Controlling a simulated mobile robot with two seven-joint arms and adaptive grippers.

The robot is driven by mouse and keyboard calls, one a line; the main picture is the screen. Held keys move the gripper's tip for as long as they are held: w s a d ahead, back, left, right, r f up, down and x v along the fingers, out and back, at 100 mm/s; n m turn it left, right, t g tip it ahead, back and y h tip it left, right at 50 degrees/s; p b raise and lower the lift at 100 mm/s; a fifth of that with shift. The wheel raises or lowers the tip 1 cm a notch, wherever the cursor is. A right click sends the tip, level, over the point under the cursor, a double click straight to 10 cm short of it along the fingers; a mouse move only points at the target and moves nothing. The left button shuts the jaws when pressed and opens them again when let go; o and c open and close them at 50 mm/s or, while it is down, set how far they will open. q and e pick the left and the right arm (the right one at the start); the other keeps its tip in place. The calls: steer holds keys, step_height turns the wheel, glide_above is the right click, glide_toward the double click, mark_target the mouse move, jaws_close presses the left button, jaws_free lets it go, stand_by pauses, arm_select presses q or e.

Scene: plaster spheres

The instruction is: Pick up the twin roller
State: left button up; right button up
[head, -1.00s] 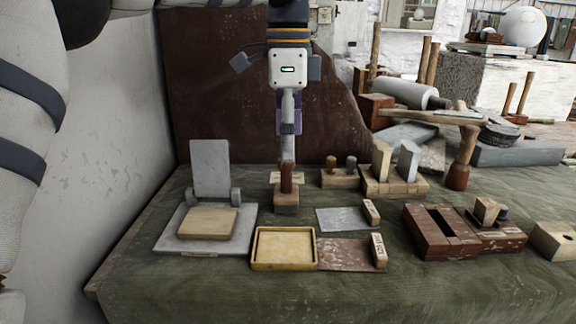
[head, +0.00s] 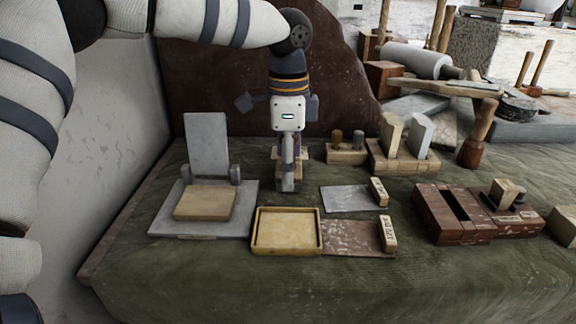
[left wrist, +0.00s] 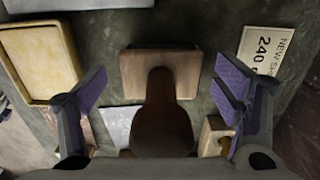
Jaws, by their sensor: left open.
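A pale brown wooden block (left wrist: 137,72) with a dark brown upright knob handle stands on the green-covered table, between my left gripper's fingers in the left wrist view. It is the piece at my left gripper, so I take it as the twin roller, though no rollers show. My left gripper (left wrist: 161,72) is open, with a purple-padded finger on each side of the handle and a gap on both sides. In the head view my left gripper (head: 288,180) points straight down over the piece and mostly hides it. My right gripper is not in view.
A yellow tray (head: 286,250) and a grey plate (head: 345,199) lie in front. A hinged grey press (head: 206,145) stands left. A block with two pegs (head: 346,155) is right. A printed card (left wrist: 266,52) lies by the right finger. A brick-red box (head: 452,218) stands farther right.

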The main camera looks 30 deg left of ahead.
arm_select(q)
steer(key=c, duration=1.3)
steer(key=shift+r, duration=0.25)
step_height(320, 180, up, 3)
steer(key=shift+w+f, duration=0.1)
steer(key=shift+w, duration=0.05)
steer(key=s+d+r, duration=0.3)
steer(key=s+d+r+p, duration=0.1)
steer(key=s+d+r, duration=0.2)
steer(key=d, duration=0.1)
steer(key=s+d+r, duration=0.3)
steer(key=shift+s+d+r, duration=0.25)
steer(key=shift+d+r, duration=0.05)
steer(key=shift+r, duration=0.05)
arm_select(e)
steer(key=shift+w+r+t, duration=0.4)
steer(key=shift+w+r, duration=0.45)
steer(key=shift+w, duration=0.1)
